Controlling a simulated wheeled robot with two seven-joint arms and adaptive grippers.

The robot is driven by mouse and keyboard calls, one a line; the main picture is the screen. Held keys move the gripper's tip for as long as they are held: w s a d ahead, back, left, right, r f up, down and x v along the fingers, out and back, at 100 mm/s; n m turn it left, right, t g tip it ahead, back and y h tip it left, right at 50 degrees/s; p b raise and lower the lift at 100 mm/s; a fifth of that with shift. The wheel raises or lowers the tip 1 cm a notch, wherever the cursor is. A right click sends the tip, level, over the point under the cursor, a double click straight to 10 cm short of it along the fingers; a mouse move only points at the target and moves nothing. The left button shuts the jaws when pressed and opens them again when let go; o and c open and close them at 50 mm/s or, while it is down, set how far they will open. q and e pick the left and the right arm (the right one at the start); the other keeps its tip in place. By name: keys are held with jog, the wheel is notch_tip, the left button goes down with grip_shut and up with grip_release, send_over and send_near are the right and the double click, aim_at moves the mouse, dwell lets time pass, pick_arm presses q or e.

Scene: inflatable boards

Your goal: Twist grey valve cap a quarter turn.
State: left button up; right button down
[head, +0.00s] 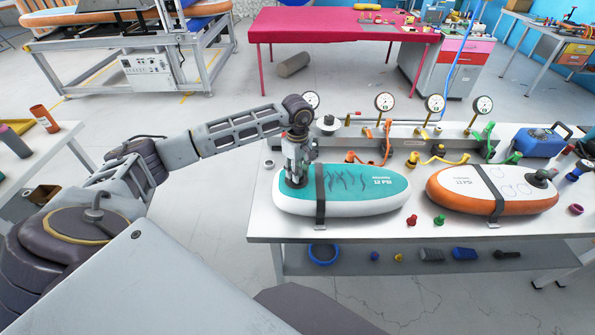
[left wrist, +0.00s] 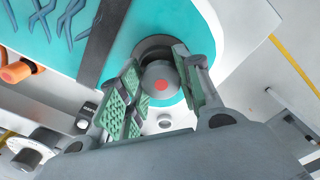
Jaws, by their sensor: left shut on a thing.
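A teal and white inflatable board (head: 372,187) lies on the white table, held by a dark strap. My left gripper (head: 296,180) points straight down over the board's left end. In the left wrist view, a round grey valve cap (left wrist: 161,85) with a red dot on top sits in a dark ring on the teal surface. The left gripper's green-padded fingers (left wrist: 160,95) stand on both sides of the cap, shut on it. In the head view the gripper hides the cap. My right gripper is not in view.
An orange and white board (head: 470,187) with a dark valve piece (head: 540,176) lies to the right. Several gauges (head: 385,102) stand along a manifold behind the boards. Red (head: 412,220) and green (head: 439,219) small caps lie at the table's front. A blue pump (head: 540,143) stands at back right.

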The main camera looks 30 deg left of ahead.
pick_arm(q)
jog(key=shift+s+m+b, duration=0.1)
jog(key=shift+m+b, duration=1)
jog(key=shift+m, duration=0.9)
jog(key=shift+m+b, duration=0.6)
jog(key=shift+m, duration=0.5)
jog(key=shift+a+m+b, duration=0.1)
jog(key=shift+m+b, duration=0.6)
jog(key=shift+m, duration=0.8)
jog(key=shift+a+m+b, duration=0.1)
jog(key=shift+m+b, duration=0.75)
jog(key=shift+m, duration=0.75)
jog(key=shift+s+a+f+m+b, duration=0.15)
jog(key=shift+a+m+b, duration=0.25)
jog(key=shift+m, duration=0.5)
jog(key=o, duration=1)
jog(key=shift+a+f, duration=0.15)
